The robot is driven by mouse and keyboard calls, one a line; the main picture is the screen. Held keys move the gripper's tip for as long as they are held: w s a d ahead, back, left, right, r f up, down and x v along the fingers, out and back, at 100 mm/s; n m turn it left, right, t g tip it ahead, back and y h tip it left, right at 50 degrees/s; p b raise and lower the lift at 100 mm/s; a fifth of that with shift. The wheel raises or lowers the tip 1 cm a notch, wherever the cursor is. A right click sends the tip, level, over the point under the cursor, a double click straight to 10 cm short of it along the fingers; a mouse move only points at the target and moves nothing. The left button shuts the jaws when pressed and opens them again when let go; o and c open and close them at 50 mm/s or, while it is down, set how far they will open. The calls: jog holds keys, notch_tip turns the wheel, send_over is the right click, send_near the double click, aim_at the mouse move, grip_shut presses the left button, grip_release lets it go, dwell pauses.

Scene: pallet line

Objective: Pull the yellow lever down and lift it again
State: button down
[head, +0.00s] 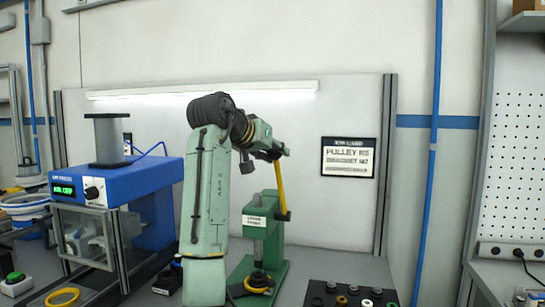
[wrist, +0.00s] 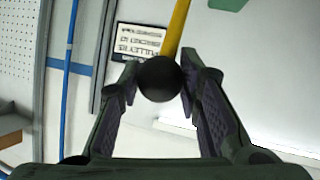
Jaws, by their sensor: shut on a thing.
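The yellow lever (head: 280,186) stands nearly upright on the side of a green bench press (head: 270,238), its lower end at a dark pivot. My gripper (head: 276,155) is at the lever's upper end. In the wrist view, the lever's black ball knob (wrist: 158,80) sits between the two fingers of my gripper (wrist: 160,70), with the yellow rod (wrist: 177,28) running on beyond it. The fingers are shut on the knob end. The knob is hidden by the gripper in the head view.
A blue machine (head: 150,178) with a green display stands at the left. A black tray (head: 340,290) with several small rings and parts is at the front right of the press. A sign (head: 348,157) hangs on the panel behind. Bench room around the press is tight.

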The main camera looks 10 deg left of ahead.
jog(key=shift+r, duration=0.2)
jog(key=c, duration=1.6)
grip_release()
jog(key=shift+c, duration=0.2)
jog(key=shift+o, duration=1.4)
jog(key=shift+w+d+f, duration=0.1)
jog(key=shift+w, duration=0.15)
jog(key=shift+o, duration=1)
jog(key=shift+s, duration=0.1)
jog(key=v, duration=1.2)
